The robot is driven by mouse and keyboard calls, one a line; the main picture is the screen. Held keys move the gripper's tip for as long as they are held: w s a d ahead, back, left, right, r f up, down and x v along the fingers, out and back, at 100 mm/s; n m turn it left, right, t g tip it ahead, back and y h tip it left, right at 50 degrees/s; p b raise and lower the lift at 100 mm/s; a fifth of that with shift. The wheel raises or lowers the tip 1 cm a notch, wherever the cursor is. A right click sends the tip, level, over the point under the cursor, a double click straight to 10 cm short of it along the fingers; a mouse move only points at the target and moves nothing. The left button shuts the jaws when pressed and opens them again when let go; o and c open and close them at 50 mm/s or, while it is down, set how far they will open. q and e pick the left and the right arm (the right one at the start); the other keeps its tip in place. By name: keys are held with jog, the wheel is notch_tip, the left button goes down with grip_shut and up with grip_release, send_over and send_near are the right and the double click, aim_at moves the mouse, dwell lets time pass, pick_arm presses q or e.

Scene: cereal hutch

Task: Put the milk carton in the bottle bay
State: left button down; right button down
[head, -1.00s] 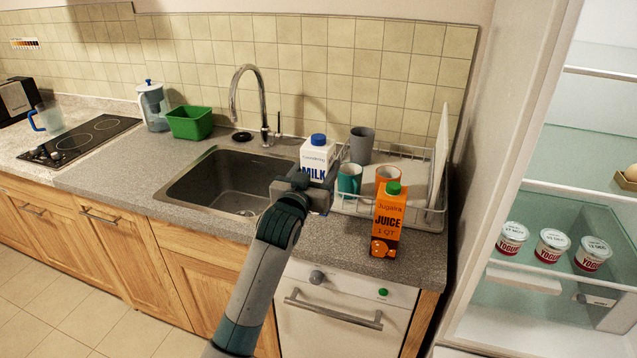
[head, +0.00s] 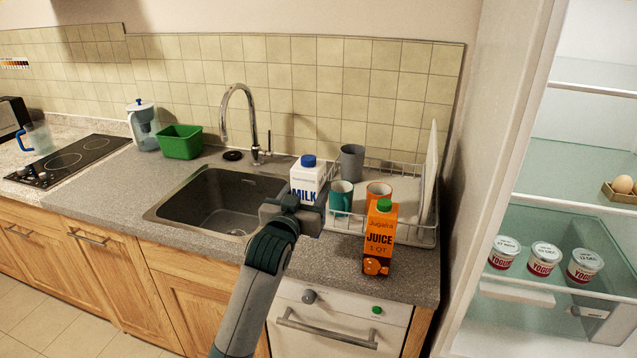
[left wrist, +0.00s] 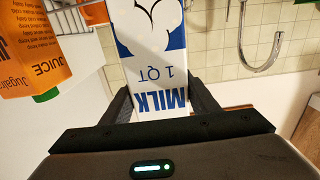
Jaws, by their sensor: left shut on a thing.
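The milk carton (head: 307,176) is white with blue print and a blue cap. It stands upright at the counter between the sink and the dish rack, and shows upside down in the left wrist view (left wrist: 152,45). My left gripper (head: 292,208) is shut on the carton, with a finger on each side of it in the left wrist view (left wrist: 160,105). The gripper hides the carton's lower part, so I cannot tell whether it touches the counter. The open fridge (head: 500,150) is at the right; no bottle bay can be made out for certain. My right gripper is not in view.
An orange juice carton (head: 379,240) stands right of the milk, in front of the dish rack (head: 428,235) with cups and a plate. The sink (head: 165,208) is left. Yogurt cups (head: 543,258) and an egg (head: 622,184) are inside the fridge.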

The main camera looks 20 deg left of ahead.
pick_arm(q)
jog(key=s+f, duration=0.3)
jog(key=s, duration=0.8)
jog(key=s+d+f, duration=0.1)
jog(key=s+f, duration=0.2)
jog(key=s, duration=0.8)
jog(key=shift+d+f+y+b, duration=0.2)
jog(key=shift+d+y+b, duration=0.1)
jog(key=shift+b, duration=0.05)
